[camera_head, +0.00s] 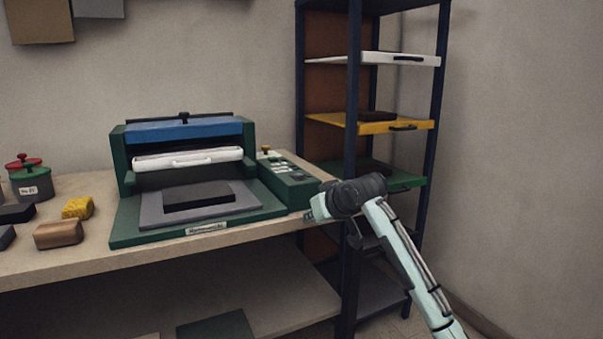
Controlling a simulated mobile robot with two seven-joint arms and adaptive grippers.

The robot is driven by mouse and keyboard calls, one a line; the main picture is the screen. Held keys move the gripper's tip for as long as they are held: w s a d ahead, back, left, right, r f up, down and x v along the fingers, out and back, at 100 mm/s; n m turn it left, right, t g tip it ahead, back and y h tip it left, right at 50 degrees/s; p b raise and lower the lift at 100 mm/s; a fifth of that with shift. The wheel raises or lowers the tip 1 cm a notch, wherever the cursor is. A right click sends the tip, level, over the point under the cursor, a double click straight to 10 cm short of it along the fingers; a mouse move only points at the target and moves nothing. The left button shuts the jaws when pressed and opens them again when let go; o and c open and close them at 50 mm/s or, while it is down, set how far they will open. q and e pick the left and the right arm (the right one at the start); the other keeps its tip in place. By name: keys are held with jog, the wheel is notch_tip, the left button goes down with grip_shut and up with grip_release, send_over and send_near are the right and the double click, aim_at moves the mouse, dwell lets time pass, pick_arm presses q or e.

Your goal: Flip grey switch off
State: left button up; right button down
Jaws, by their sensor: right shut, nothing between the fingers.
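A green press machine (125,165) with a blue top and a white handled bar stands on the workbench. A green control box (290,190) is on its right side. Its top carries small pale and grey controls (283,168) and a yellowish knob (265,150). The controls are too small to tell which is the grey switch or how it is set. My right gripper (314,210) is shut and empty. It is at the bench's right end, just right of the control box's front end; contact cannot be told. My left gripper is not in view.
A dark shelf rack (352,90) with white, yellow and green trays stands behind my right arm. Red and green pots (36,184), a yellow sponge-like block (77,207) and a brown block (58,234) lie left on the workbench (120,260).

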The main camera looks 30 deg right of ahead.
aim_at(302, 181)
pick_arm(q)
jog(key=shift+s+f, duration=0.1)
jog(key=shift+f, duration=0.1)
pick_arm(e)
notch_tip(302, 181, up, 17)
jog(key=d+t, duration=0.1)
jog(key=t, duration=0.1)
jog(key=shift+w+d+r, duration=0.15)
jog(key=shift+w+d, duration=0.15)
jog(key=shift+d, duration=0.05)
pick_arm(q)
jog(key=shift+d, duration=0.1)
